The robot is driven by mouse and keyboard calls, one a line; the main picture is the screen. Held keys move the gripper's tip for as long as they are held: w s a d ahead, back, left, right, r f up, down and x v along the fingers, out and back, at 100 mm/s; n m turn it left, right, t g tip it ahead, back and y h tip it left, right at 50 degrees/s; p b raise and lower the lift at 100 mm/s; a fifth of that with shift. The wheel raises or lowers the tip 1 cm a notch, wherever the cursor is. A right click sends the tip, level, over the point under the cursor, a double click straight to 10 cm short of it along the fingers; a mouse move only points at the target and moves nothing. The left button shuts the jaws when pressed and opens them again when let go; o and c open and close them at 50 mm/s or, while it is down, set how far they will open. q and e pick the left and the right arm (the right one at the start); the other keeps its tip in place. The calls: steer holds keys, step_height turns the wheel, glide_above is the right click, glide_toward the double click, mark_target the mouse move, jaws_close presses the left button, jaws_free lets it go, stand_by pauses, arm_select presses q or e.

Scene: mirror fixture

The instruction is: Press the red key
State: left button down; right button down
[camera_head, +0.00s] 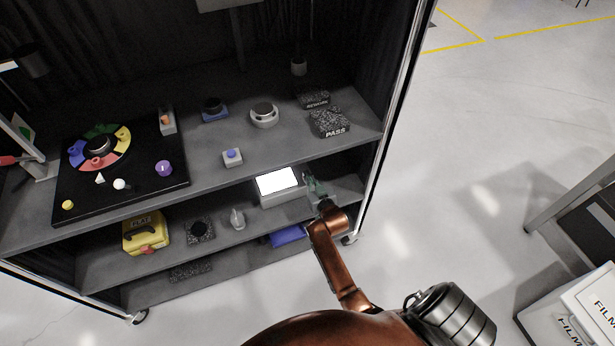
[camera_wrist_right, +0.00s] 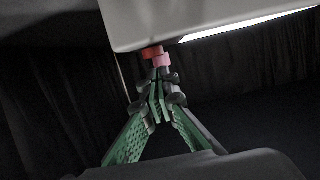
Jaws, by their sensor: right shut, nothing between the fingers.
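The red key (camera_wrist_right: 152,51) shows in the right wrist view as a small red piece at the edge of a pale box. A pinkish piece (camera_wrist_right: 163,60) sits beside it, just above my fingertips. My right gripper (camera_head: 311,181) is shut and empty, close to the box's right side. Its green fingers meet just under the keys in the wrist view (camera_wrist_right: 160,80). I cannot tell whether they touch. My left gripper is not in view.
The upper shelf holds a black board (camera_head: 120,190) with a coloured ring, several small devices, and a dark block marked PASS (camera_head: 329,122). A yellow case (camera_head: 146,231) is on the lower shelf. The cabinet's right post (camera_head: 400,90) rises behind my gripper.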

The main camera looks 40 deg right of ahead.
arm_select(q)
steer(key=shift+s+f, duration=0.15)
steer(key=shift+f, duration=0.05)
arm_select(e)
steer(key=shift+f, duration=0.5)
